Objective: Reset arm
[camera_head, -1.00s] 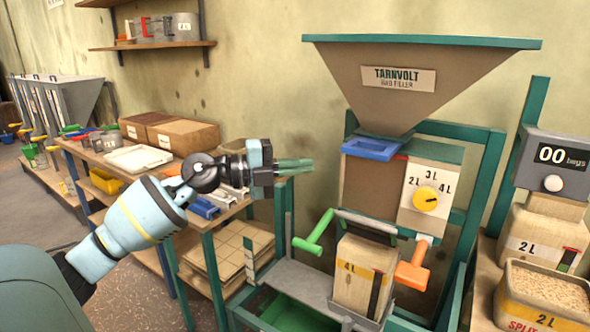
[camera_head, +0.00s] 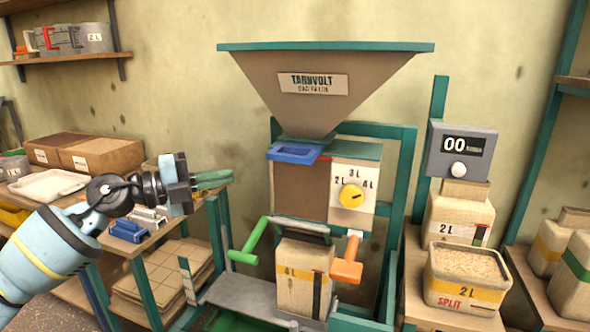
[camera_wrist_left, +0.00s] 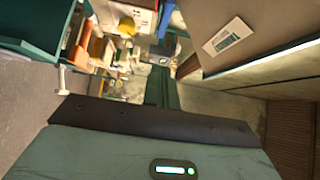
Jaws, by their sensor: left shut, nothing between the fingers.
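My left gripper (camera_head: 214,178) comes in from the left in the head view. Its green fingers are shut with nothing between them, in the air left of the bag filler. The gripper's fingers also show in the left wrist view (camera_wrist_left: 162,88). The bag filler has a large hopper (camera_head: 325,88), a yellow dial (camera_head: 351,196) marked 2 L, 3 L and 4 L, a green handle (camera_head: 249,246) and an orange handle (camera_head: 347,266). A 4 L bag (camera_head: 300,280) stands upright between the handles. My right gripper is not in view.
A wooden bench (camera_head: 150,240) with boxes (camera_head: 100,154), a white tray (camera_head: 48,186) and blue pieces stands behind my left arm. At right are a counter reading 00 (camera_head: 462,152), a 2 L bag (camera_head: 456,214) and an open SPLIT bag (camera_head: 467,272). More bags (camera_head: 573,278) stand far right.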

